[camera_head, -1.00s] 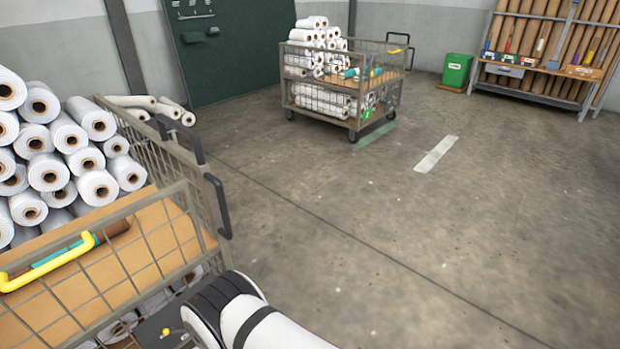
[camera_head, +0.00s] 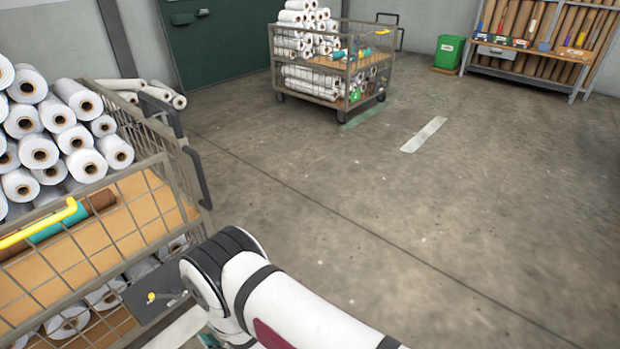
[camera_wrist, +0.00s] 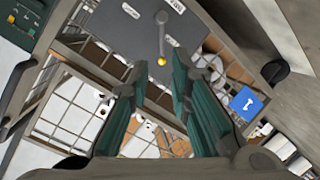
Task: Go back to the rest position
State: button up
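My gripper (camera_wrist: 157,78) shows in the wrist view with its two teal fingers apart and nothing between them. Beyond the fingertips is a grey panel (camera_wrist: 133,35) with a lever ending in a yellow knob (camera_wrist: 162,61). The same panel (camera_head: 158,303) is on the near cart in the head view, and its yellow knob (camera_head: 151,297) shows there too. My white arm crosses the bottom middle of the head view, just right of the near cart. My fingers are mostly hidden there. I cannot tell whether they touch the cart.
The near mesh cart (camera_head: 168,165) carries many white rolls (camera_head: 38,152) and a yellow handle (camera_head: 40,226). A second loaded cart (camera_head: 310,85) stands farther back. A green bin (camera_head: 448,51) and a tube rack (camera_head: 520,75) are at the back right. The floor on the right is clear.

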jog(key=w+d+r+m+h, duration=0.2)
jog(key=w+r, duration=0.5)
jog(key=r, duration=0.1)
jog(key=w+d+r+m+h, duration=0.2)
jog(key=w+r, duration=0.5)
jog(key=r, duration=0.1)
jog(key=d+r+m+g+h, duration=0.25)
jog(key=d+r+m, duration=0.25)
jog(key=d+r, duration=1.05)
jog(key=s+d+r+m+g+h, duration=0.3)
jog(key=s+d+r+m+h, duration=0.1)
jog(key=s+d+r, duration=0.95)
jog(key=s+d+r+m+g, duration=0.15)
jog(key=s+d, duration=0.25)
jog(key=s, duration=0.4)
jog(key=s+d+m+g, duration=0.1)
jog(key=s+d+m, duration=0.15)
jog(key=s, duration=0.65)
jog(key=s+d+r+m+g, duration=0.1)
jog(key=s+d+m, duration=0.1)
jog(key=s+d, duration=0.45)
notch_tip(320, 180, up, 35)
jog(key=a+n+t+p, duration=0.1)
jog(key=t+p, duration=0.3)
jog(key=p, duration=2.8)
jog(key=shift+s+a+p, duration=0.2)
jog(key=shift+s+p, duration=0.15)
jog(key=shift+p, duration=0.05)
jog(key=shift+f+h, duration=0.1)
jog(key=shift+h, duration=0.15)
